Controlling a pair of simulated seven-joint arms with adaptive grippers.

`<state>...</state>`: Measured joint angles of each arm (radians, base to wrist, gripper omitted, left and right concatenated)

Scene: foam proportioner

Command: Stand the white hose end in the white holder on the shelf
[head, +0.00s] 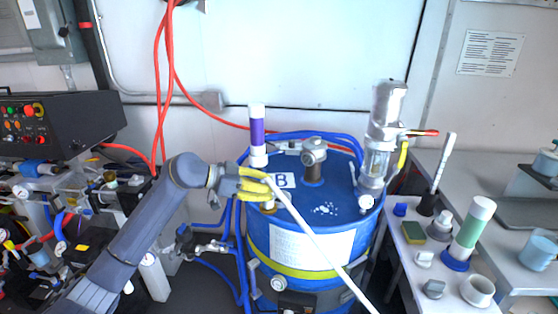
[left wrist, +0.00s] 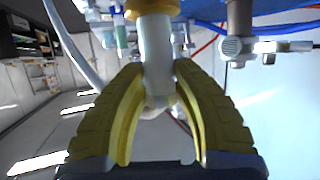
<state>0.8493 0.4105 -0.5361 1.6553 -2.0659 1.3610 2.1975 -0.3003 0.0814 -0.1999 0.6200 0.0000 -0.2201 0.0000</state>
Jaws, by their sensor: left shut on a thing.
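My left gripper (head: 266,184) reaches over the top of the blue drum with its yellow fingers closed. In the left wrist view the fingers (left wrist: 157,110) close around the white hose end (left wrist: 157,55). A tan, brass-like fitting (left wrist: 152,6) meets its far end; I cannot tell whether the two are joined. A long white hose (head: 320,245) slants from the gripper down to the right across the drum's front. On the right-hand shelf (head: 405,262), a round white holder (head: 477,290) stands near the front, with nothing in it. The fingers hide most of the hose end in the head view.
The blue drum (head: 342,212) carries a purple-banded white tube (head: 257,133), a grey fitting (head: 314,155) and a tall metal pump (head: 384,130). The shelf also holds a green-and-white tube (head: 470,232) in a blue holder and a thin white rod (head: 444,165) in a black holder.

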